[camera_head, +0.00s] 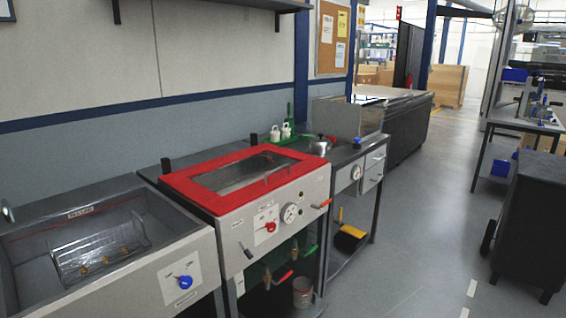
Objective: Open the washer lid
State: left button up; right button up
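A grey machine (265,222) stands in the middle of the row along the wall. A red-framed lid (197,190) with a see-through window covers its top and appears to lie flat and closed. A thin handle (266,180) shows near the lid's front edge. The front panel carries a red knob (270,227), a round gauge (290,213) and an orange-tipped lever (321,204). The labels are too small to read, so I cannot confirm which unit is the washer. Neither of my grippers is in view.
To the left is an open grey basin (185,243) with a metal basket (100,255) and blue knob (185,282). A bench with drawers (348,178) stands right of the machine. A dark cabinet (527,222) is at far right. The floor (420,230) between is clear.

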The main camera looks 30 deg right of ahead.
aim_at(179, 182)
jog(key=i+l, duration=0.1)
jog(key=l, duration=0.25)
jog(key=i+l, duration=0.15)
jog(key=l, duration=0.25)
jog(key=i+l, duration=0.1)
jog(key=l, duration=0.25)
jog(key=i+l, duration=0.1)
jog(key=l, duration=0.3)
jog(key=i+l, duration=0.15)
jog(key=l, duration=0.2)
jog(key=i+l, duration=0.1)
jog(key=l, duration=0.3)
jog(key=u, duration=0.05)
